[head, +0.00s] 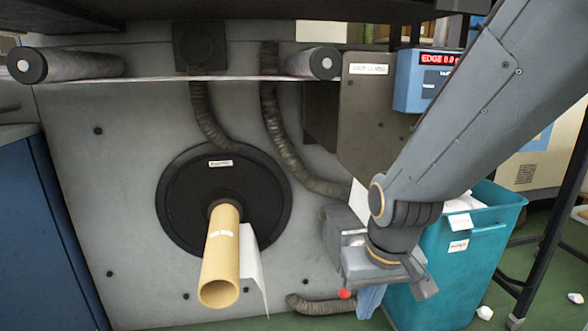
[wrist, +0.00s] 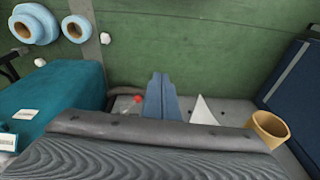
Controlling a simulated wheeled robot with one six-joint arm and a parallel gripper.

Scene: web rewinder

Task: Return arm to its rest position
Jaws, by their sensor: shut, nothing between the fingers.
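My arm (head: 470,115) reaches down from the upper right of the head view, bent at the wrist. My gripper (head: 398,272) is at its lower end, in front of a grey box on the machine and left of the teal bin.
A brown core tube (head: 221,262) sticks out from a black disc (head: 180,200), a white sheet (head: 252,270) beside it. The teal bin (head: 450,275) stands close right of my gripper. Blue rolls (wrist: 76,28) lie on the green floor.

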